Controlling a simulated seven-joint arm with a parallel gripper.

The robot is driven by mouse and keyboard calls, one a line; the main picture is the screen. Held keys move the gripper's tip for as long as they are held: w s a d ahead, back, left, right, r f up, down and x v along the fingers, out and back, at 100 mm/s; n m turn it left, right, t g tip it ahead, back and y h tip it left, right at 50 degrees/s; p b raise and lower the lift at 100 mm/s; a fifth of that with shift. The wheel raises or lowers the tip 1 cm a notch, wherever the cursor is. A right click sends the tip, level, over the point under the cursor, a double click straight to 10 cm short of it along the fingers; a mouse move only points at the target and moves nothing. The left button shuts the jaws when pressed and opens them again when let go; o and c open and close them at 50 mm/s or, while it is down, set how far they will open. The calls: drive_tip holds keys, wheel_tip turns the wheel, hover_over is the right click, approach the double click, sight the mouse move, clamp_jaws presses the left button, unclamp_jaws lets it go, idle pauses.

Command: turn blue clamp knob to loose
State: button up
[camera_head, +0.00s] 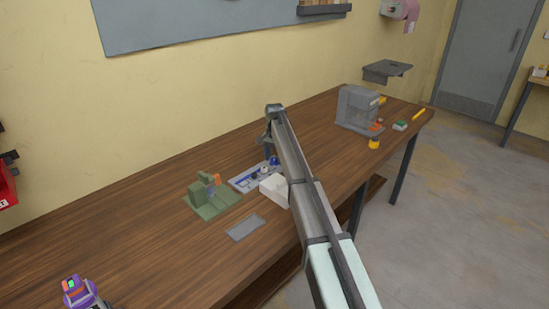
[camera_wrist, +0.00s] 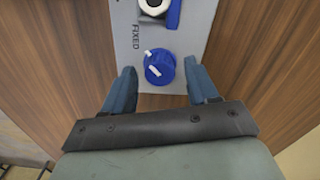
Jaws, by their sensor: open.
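The blue clamp knob (camera_wrist: 160,72) is round, with small white marks on its top and side, near the end of a grey panel (camera_wrist: 192,14). The panel bears the word "FIXED" beside it. My gripper (camera_wrist: 160,66) is open, one finger on each side of the knob, with a visible gap on the left; on the right the finger is very close and contact is unclear. In the head view the knob (camera_head: 273,161) shows small, partly behind my gripper and arm. I cannot read which setting the knob points to.
A white ring in a blue holder (camera_wrist: 155,6) sits further up the panel. A white block (camera_head: 272,187), a green fixture (camera_head: 209,199) and a grey plate (camera_head: 245,228) stand nearby. A grey machine (camera_head: 357,108) stands at the far right. The table's left is mostly clear.

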drive_tip(key=shift+c, duration=0.3)
drive_tip(key=c, duration=1)
drive_tip(key=n, duration=0.4)
drive_tip(key=shift+n, duration=0.3)
drive_tip(key=n, duration=0.4)
drive_tip(key=shift+a+n, duration=0.1)
drive_tip(key=shift+n, duration=0.2)
drive_tip(key=n, duration=0.4)
drive_tip(key=shift+n, duration=0.3)
drive_tip(key=shift+a+n, duration=0.1)
drive_tip(key=shift+n, duration=2)
